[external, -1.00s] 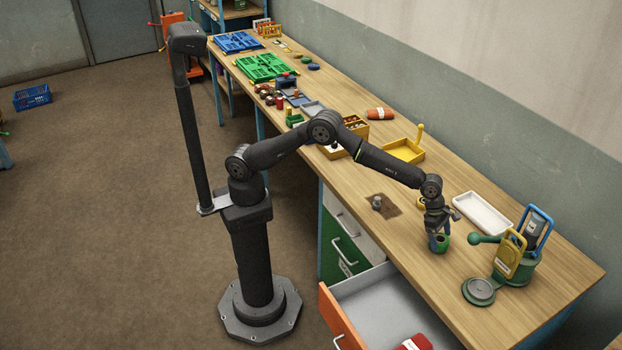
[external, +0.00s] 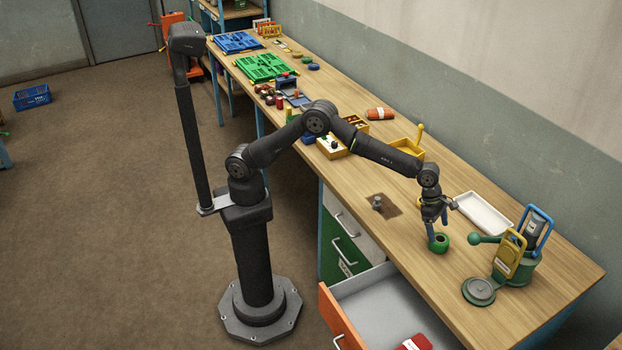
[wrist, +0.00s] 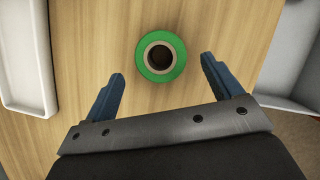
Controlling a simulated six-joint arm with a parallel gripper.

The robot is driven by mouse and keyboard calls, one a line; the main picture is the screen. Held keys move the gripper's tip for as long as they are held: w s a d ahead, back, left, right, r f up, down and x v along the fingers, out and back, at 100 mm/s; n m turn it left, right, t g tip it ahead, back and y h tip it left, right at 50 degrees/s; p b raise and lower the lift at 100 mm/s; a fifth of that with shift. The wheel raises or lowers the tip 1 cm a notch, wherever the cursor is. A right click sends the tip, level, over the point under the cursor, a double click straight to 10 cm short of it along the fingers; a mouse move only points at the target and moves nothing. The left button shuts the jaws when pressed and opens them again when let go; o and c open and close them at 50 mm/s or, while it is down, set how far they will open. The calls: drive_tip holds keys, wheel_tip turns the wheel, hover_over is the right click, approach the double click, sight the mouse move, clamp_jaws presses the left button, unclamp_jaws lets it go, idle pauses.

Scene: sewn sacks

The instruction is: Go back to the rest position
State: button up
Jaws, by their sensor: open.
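My gripper (external: 437,222) is open and empty, pointing down just above a green ring-shaped piece (external: 439,243) on the wooden bench. In the wrist view, the two blue fingers of my gripper (wrist: 163,85) stand apart. The green piece (wrist: 161,77) shows a pale inner rim and a dark hole, and lies ahead of and between the fingertips, touching neither as far as I can see.
A white tray (external: 484,213) lies right of my gripper. A green device with blue and yellow handles (external: 516,266) stands further right. An open drawer (external: 385,311) with a red sack (external: 415,342) juts out in front. A yellow tray (external: 405,152) lies behind.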

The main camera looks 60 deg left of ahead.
sight(440, 238)
drive_tip(key=x, duration=0.5)
drive_tip(key=shift+f, duration=0.25)
wheel_tip(440, 238, up, 5)
drive_tip(key=shift+d+f, duration=0.1)
drive_tip(key=shift+f, duration=0.1)
drive_tip(key=s+d+r, duration=0.2)
drive_tip(key=s+r, duration=1)
drive_tip(key=s+d+m+g, duration=0.3)
drive_tip(key=s+m, duration=0.6)
drive_tip(key=s, duration=0.7)
wheel_tip(440, 238, down, 7)
drive_tip(key=shift+s+d+g, duration=0.25)
drive_tip(key=shift+s+g, duration=0.05)
drive_tip(key=shift+s, duration=0.2)
drive_tip(key=shift+o, duration=0.5)
